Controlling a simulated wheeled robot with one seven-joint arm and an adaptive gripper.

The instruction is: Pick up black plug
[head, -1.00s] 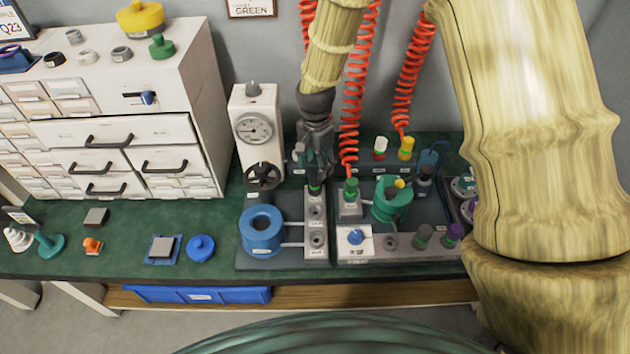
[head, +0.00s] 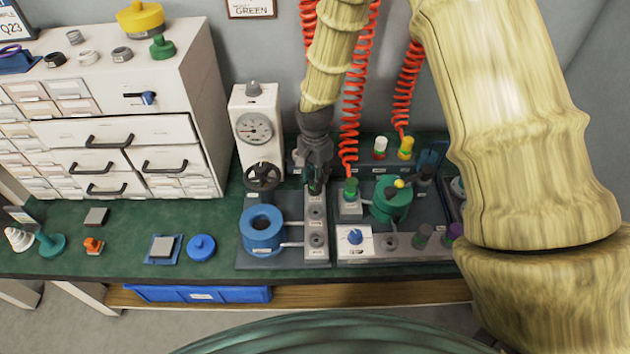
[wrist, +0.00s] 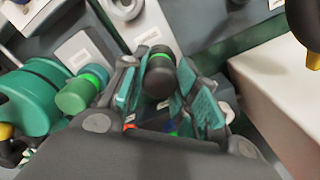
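A black plug (wrist: 160,80) with a green band shows between the two fingers of my gripper (wrist: 163,78) in the wrist view. My fingers, with teal pads, stand one on each side of it, close to its sides. I cannot tell whether both pads touch it. In the head view my gripper (head: 316,185) points down at the back end of the grey block right of the blue ring. The plug is mostly hidden there by the fingers.
A green-banded connector (head: 350,190) and a green round fitting (head: 391,203) stand close to the right. A gauge unit (head: 256,135) with a handwheel stands to the left. The blue ring (head: 262,229) lies in front on the left. Red coiled hoses (head: 351,110) hang behind.

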